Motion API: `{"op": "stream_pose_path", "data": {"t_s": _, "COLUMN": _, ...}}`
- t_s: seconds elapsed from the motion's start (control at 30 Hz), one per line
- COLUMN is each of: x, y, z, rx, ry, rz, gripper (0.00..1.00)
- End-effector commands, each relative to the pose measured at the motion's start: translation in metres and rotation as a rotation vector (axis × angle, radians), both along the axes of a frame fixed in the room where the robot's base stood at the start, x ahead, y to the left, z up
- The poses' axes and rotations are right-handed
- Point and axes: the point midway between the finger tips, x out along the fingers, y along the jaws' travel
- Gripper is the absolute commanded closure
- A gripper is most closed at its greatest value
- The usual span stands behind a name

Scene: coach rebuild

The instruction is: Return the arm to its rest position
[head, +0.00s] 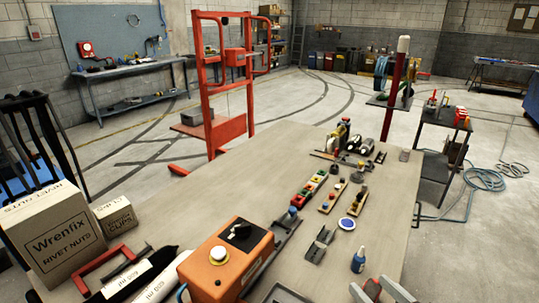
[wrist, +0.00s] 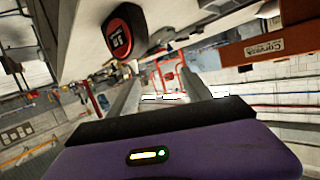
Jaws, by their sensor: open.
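My gripper (head: 380,288) shows at the bottom right of the head view, over the near right part of the workbench (head: 270,160). In the wrist view, my gripper's two grey fingers (wrist: 162,90) stand apart with no object held between them. The wrist picture is strongly tilted. A black and red round item, like a tape measure, (wrist: 125,35) is close to the fingers there, apart from them as far as I can tell. The rest of my arm is out of the head view.
An orange control box (head: 225,262), a blue bottle (head: 358,260) and several small parts lie on the bench. A Wrenfix carton (head: 62,240) is at the left. A red lift frame (head: 222,90) stands behind. A dark cart (head: 440,150) stands at the right. Open floor lies beyond.

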Motion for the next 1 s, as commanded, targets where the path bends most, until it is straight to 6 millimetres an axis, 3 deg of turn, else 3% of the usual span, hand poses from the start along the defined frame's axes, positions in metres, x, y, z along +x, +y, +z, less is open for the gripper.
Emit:
{"op": "stream_pose_path", "data": {"t_s": 0.03, "x": -0.014, "y": -0.008, "z": -0.009, "rx": 0.012, "ry": -0.010, "rz": -0.074, "gripper": 0.42}}
{"op": "stream_pose_path", "data": {"t_s": 0.2, "x": -0.061, "y": -0.031, "z": -0.015, "rx": 0.029, "ry": -0.089, "rz": -0.260, "gripper": 0.42}}
{"op": "stream_pose_path", "data": {"t_s": 0.37, "x": -0.113, "y": -0.036, "z": -0.013, "rx": 0.019, "ry": -0.159, "rz": -0.346, "gripper": 0.42}}
{"op": "stream_pose_path", "data": {"t_s": 0.77, "x": -0.246, "y": -0.007, "z": 0.004, "rx": -0.041, "ry": -0.217, "rz": -0.334, "gripper": 0.42}}
{"op": "stream_pose_path", "data": {"t_s": 1.0, "x": -0.307, "y": 0.010, "z": -0.012, "rx": -0.085, "ry": -0.090, "rz": -0.280, "gripper": 0.42}}
